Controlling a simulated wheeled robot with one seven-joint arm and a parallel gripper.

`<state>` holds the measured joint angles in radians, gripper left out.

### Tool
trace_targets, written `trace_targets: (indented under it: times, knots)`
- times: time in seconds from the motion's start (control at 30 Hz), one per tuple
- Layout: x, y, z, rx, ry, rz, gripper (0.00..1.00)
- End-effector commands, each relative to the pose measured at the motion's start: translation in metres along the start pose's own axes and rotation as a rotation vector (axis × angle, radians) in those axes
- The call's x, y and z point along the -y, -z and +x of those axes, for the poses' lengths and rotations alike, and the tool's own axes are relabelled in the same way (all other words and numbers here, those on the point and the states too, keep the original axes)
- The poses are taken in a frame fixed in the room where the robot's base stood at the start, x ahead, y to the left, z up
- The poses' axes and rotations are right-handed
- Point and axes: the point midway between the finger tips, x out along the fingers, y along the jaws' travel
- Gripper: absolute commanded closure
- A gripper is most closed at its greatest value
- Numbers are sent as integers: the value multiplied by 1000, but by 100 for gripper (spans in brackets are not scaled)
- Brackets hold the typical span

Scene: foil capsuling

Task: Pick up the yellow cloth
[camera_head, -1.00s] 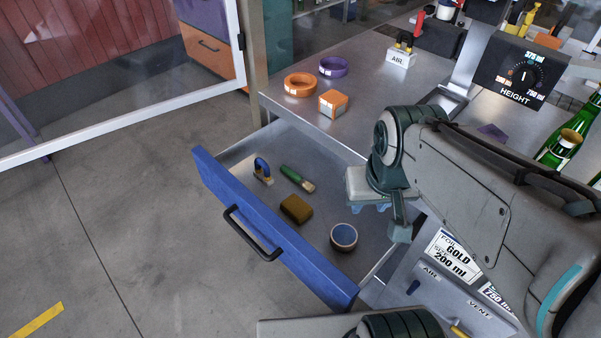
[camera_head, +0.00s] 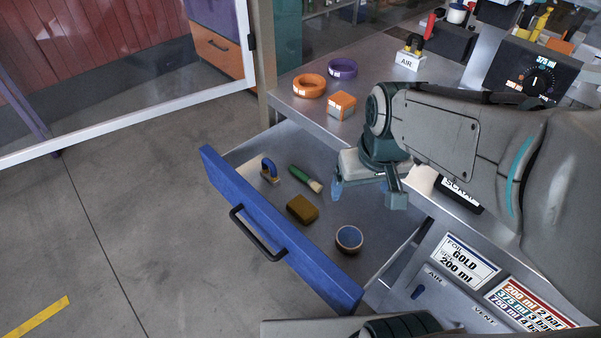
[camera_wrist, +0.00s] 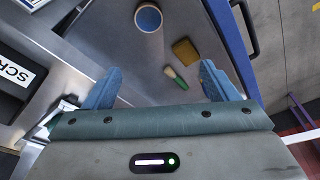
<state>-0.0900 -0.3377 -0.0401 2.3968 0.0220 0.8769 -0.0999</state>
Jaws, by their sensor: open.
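The yellow cloth (camera_head: 302,209) is a small folded, brownish-yellow block lying on the floor of the open drawer. In the wrist view the cloth (camera_wrist: 186,50) lies beyond my fingertips, toward the right one. My gripper (camera_head: 362,192) is over the right part of the drawer, to the right of the cloth and apart from it. In the wrist view my gripper (camera_wrist: 163,78) shows two blue fingers spread wide with nothing between them at the tips. The green-handled brush lies nearer the fingers than the cloth does.
The drawer (camera_head: 280,225) has a blue front with a black handle (camera_head: 256,235). It also holds a green brush (camera_head: 305,178), a blue-and-yellow tool (camera_head: 269,171) and a round blue-topped item (camera_head: 349,238).

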Motion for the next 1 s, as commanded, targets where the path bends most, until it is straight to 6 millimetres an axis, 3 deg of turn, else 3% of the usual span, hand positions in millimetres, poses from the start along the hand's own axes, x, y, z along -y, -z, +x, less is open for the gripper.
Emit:
trace_targets:
  times: [0.37, 0.6, 0.8, 1.0]
  knots:
    - [27, 73, 51, 89, 44, -226, 20]
    - [49, 111, 97, 142, 54, -371, 20]
    - [69, 134, 138, 180, 52, -487, 20]
    - [81, 145, 164, 202, 48, -556, 20]
